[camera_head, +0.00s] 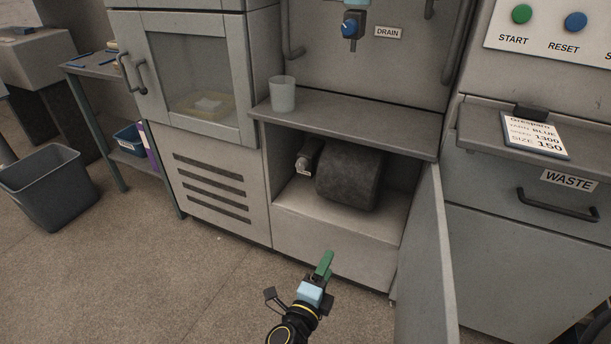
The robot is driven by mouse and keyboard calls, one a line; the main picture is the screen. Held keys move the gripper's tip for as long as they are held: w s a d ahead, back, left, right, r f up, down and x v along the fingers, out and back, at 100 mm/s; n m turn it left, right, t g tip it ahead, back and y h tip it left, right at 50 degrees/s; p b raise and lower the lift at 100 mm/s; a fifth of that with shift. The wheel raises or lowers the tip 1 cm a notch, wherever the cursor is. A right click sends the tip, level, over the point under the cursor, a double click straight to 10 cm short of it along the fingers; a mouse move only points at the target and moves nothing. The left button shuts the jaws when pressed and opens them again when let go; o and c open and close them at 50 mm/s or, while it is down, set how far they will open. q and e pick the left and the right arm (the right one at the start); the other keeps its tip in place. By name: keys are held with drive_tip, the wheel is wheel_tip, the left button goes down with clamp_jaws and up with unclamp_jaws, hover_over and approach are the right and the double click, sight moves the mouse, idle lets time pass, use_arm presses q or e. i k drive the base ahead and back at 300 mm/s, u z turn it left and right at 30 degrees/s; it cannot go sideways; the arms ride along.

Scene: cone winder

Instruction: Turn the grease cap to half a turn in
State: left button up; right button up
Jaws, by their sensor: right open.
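The open lower compartment (335,210) of the machine holds a large dark rounded housing (350,177). A small pale metallic fitting (303,165), which looks like the grease cap, sticks out at the left of the housing. Its turn marks are too small to read. My right gripper (324,265) is open, with green on its fingertip end. It is in front of and below the compartment, apart from the fitting, and nothing shows in it. My left gripper is not in view.
The open compartment door (424,265) stands out at the right. A grey shelf (350,122) with a cup (282,94) overhangs the compartment. The waste drawer (525,190) is further right. A bin (48,185) stands at the left, with clear floor between.

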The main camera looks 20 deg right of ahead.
sight(303, 163)
drive_tip(key=i, duration=1)
